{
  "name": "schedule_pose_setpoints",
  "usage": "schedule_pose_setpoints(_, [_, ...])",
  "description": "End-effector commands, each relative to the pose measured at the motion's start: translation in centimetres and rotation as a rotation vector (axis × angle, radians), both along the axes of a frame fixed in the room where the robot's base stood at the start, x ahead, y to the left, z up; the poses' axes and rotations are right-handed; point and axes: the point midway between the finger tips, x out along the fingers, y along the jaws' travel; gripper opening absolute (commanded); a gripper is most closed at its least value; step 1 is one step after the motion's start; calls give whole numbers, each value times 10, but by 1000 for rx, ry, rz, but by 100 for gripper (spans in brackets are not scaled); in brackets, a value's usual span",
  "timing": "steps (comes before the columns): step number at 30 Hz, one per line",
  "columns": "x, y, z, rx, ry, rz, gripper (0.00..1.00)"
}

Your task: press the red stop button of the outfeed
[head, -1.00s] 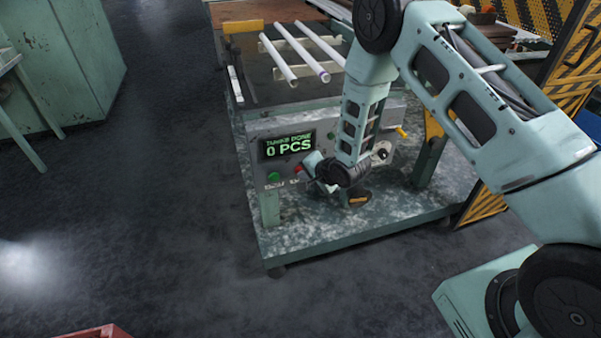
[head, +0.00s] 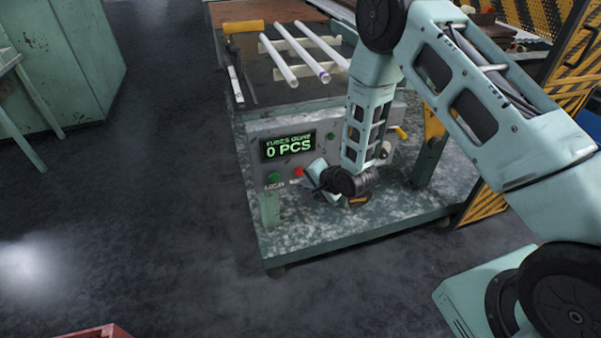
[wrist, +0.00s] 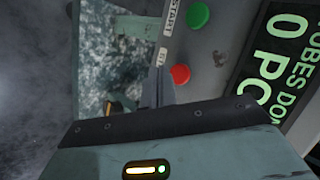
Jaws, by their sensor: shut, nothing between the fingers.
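The red stop button (head: 298,172) sits on the grey front panel (head: 254,151) of the outfeed, right of the green button (head: 273,177) and below the display. My gripper (head: 309,184) is just right of and slightly below the red button in the head view. In the wrist view my gripper's fingers (wrist: 160,84) are shut and empty, with their tips just left of the red button over its label. I cannot tell whether they touch the panel.
The green-lit display (head: 288,147) reads "0 PCS". White tubes (head: 297,50) lie on supports on the outfeed top. A yellow-handled knob (head: 401,132) is at the panel's right. A yellow-black barrier stands at the right.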

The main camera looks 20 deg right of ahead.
Motion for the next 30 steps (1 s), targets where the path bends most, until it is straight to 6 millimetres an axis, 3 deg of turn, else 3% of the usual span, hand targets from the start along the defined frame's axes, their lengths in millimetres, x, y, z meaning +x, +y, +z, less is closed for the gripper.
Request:
schedule_pose_setpoints(12, [-36,0,0,0,1,-1,0])
schedule_pose_setpoints(30, [-38,0,0,-2,0,0,0])
